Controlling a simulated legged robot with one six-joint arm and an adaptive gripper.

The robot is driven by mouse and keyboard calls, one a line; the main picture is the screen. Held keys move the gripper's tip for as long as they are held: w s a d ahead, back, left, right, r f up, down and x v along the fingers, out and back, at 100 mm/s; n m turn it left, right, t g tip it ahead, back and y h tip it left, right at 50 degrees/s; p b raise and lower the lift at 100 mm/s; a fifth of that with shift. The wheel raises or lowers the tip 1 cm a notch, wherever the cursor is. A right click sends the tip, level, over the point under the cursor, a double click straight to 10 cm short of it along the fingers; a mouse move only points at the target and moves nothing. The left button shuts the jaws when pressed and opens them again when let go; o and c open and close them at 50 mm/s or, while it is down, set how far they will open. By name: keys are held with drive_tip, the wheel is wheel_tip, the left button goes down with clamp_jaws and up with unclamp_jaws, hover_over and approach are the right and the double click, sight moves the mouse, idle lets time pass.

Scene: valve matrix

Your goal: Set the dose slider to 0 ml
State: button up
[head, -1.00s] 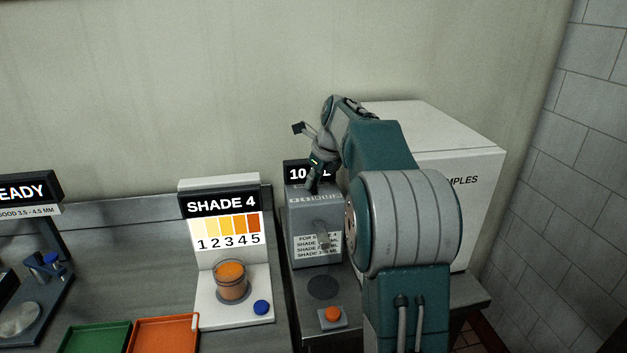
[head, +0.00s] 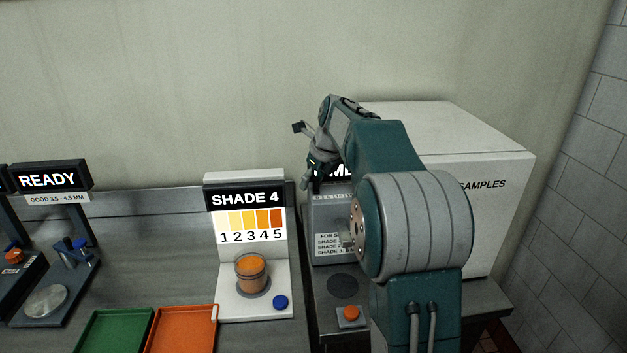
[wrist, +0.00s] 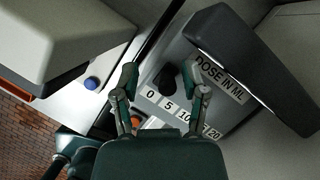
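The dose unit (head: 330,215) is a grey box with a white scale strip and a black display. My arm and gripper hide much of it, and only the end of the display's text shows. In the wrist view the scale (wrist: 182,115) reads 0, 5, 10, 15, 20 beside a "DOSE IN ML" label (wrist: 220,78). A dark knob (wrist: 166,76), which looks like the slider, stands near the low end; its exact setting I cannot tell. My gripper (wrist: 161,76) is open, with the knob between its fingertips in the picture. Contact is not clear. My gripper also shows in the head view (head: 309,182).
An orange button (head: 351,314) and a dark round pad (head: 343,286) lie before the unit. The shade stand (head: 270,303), with a jar (head: 252,272) and a blue button (head: 280,302), is left. A white samples box (head: 500,215) stands behind my arm at right.

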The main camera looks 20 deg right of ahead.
drive_tip(key=v, duration=1.2)
drive_tip(key=shift+w+f, duration=0.1)
